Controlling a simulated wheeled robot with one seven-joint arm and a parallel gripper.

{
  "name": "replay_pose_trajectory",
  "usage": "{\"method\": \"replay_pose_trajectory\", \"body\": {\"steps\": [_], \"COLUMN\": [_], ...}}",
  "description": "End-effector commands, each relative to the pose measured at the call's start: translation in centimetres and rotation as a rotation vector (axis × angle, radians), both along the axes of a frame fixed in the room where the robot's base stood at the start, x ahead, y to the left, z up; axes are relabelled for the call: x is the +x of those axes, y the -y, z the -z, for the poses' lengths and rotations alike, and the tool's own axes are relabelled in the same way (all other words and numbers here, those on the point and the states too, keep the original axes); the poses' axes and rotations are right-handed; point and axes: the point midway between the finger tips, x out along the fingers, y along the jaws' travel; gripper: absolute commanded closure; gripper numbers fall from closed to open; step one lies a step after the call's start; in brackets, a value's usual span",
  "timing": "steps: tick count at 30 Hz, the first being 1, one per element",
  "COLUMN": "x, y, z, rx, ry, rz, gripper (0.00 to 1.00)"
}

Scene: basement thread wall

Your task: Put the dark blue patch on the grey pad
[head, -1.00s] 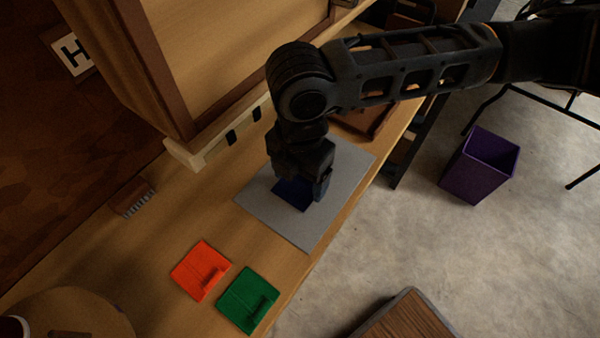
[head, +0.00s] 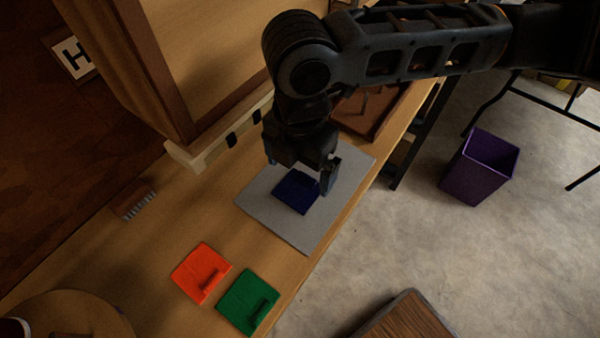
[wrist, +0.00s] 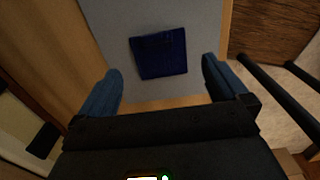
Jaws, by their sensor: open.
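The dark blue patch (head: 295,192) lies flat on the grey pad (head: 270,215) in the head view, with grey showing around it. In the wrist view the patch (wrist: 160,54) lies on the pad (wrist: 115,60), beyond my fingertips. My gripper (head: 300,174) is above the patch in the head view, apart from it. Its two blue fingers are spread wide and empty, as the wrist view shows (wrist: 160,72). The gripper hides a little of the pad's far part.
An orange patch (head: 200,272) and a green patch (head: 247,302) lie on the wooden bench near the pad. A brush (head: 133,200) lies to the left. A brown tray (head: 370,112) is behind the pad. A purple bin (head: 480,168) stands on the floor.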

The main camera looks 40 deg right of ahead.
Motion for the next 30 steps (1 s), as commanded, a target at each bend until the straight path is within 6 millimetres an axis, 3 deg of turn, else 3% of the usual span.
{"method": "replay_pose_trajectory", "body": {"steps": [6, 12, 26, 30], "x": [0.0, 0.0, 0.0, 0.2], "y": [0.0, 0.0, 0.0, -1.9], "z": [-4.7, -7.3, -8.1, -8.2], "rx": [0.0, 0.0, 0.001, 0.059], "ry": [0.002, 0.001, 0.001, 0.02], "rz": [-0.002, -0.002, -0.001, 0.0], "gripper": [0.0, 0.0, 0.0, 0.0]}}
